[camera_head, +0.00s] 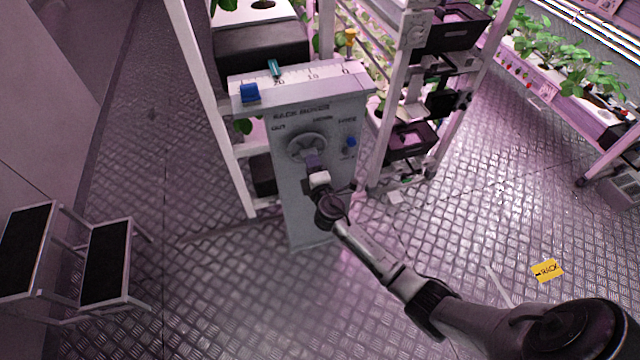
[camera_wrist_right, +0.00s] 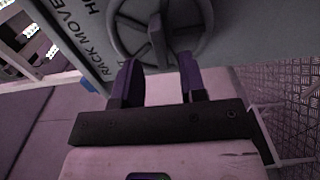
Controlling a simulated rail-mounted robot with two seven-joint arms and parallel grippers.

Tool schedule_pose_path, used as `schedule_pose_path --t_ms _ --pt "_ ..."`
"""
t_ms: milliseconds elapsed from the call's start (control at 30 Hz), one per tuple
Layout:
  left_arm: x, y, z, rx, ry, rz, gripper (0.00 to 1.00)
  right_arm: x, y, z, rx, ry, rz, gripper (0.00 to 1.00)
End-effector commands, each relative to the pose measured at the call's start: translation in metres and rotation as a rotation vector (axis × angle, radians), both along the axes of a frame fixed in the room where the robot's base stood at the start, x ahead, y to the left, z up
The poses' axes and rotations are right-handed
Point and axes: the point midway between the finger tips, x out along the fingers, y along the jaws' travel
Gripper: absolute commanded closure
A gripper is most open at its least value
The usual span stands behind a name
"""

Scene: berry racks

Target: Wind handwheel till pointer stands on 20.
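The grey panel lettered RACK MOVER (camera_head: 318,205) carries a round grey handwheel (camera_head: 301,140) on its front. A scale (camera_head: 328,77) with 20, 10 and 0 runs along its top, 0 at the right. A teal pointer (camera_head: 274,68) stands at or very near the 20; I cannot tell if it is exactly on it. My right gripper (camera_head: 311,160) is at the handwheel. In the right wrist view the fingers (camera_wrist_right: 159,72) are apart, with the handwheel's crossbar (camera_wrist_right: 156,38) in line with the gap between them. My left gripper is out of view.
A blue block (camera_head: 249,92) sits at the scale's left end. A blue knob (camera_head: 350,143) is right of the handwheel. White rack posts (camera_head: 392,100) stand beside the panel. A step stool (camera_head: 105,262) is at the left, and a yellow card (camera_head: 547,271) lies on open floor.

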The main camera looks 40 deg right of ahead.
Motion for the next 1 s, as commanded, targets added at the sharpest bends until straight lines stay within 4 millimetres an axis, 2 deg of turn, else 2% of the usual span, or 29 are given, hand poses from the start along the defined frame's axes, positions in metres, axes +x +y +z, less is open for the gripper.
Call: schedule_pose_path --t_ms 33,200,500,700,1000 --pt "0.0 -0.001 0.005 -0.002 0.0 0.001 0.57 -0.011 0.005 0.001 0.002 0.001 0.001 0.62" --pt "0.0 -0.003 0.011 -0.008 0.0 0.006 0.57 -0.042 0.019 0.001 0.003 0.002 0.0 0.62" --pt "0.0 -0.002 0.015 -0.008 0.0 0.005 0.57 -0.079 0.037 0.0 0.001 0.002 0.0 0.62" --pt "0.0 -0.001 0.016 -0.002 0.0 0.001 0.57 -0.089 0.041 0.0 0.0 0.001 0.0 0.62" --pt "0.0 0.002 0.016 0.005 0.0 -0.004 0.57 -0.09 0.042 0.0 0.0 0.001 0.0 0.62"
